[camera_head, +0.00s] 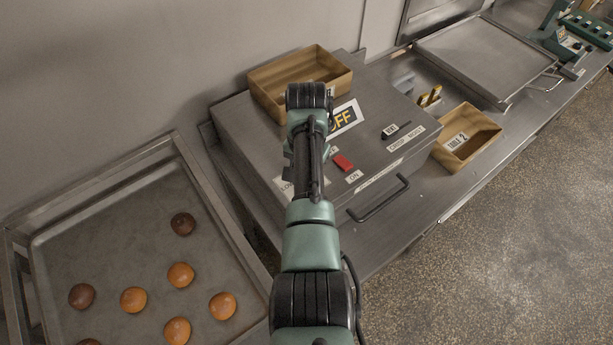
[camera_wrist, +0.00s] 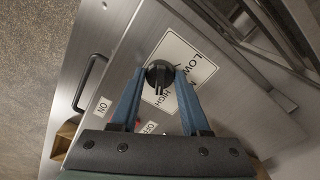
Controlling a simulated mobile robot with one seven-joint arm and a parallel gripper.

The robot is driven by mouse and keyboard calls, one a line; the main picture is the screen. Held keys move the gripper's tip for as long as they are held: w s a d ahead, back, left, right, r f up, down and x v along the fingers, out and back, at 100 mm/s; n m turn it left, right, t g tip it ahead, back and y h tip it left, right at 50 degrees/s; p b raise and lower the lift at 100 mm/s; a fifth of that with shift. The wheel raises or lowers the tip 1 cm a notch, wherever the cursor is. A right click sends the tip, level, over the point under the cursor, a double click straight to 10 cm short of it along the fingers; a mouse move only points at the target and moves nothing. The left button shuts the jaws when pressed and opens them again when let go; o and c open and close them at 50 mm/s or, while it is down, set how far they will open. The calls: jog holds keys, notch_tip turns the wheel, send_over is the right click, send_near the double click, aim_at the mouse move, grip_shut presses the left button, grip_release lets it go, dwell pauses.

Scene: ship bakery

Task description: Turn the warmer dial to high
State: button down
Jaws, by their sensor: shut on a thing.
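The warmer is a steel box (camera_head: 352,178) on the counter in the head view. Its dial (camera_wrist: 159,73) is a round black knob on a white label (camera_wrist: 190,62) that reads LOW and HIGH in the wrist view. My gripper (camera_wrist: 157,80) has its two blue fingers shut on the dial, one on each side. I cannot clearly read where the dial's mark points, and the fingers cover part of the label. In the head view my arm hides the dial and my fingertips; only the start of the LOW label (camera_head: 287,185) shows.
A bun tray (camera_head: 120,250) stands left.

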jog(key=shift+w+r, duration=0.1)
dwell(0.3)
jog(key=shift+c, duration=1.9)
grip_release()
notch_tip(320, 180, up, 13)
jog(key=shift+p, duration=0.45)
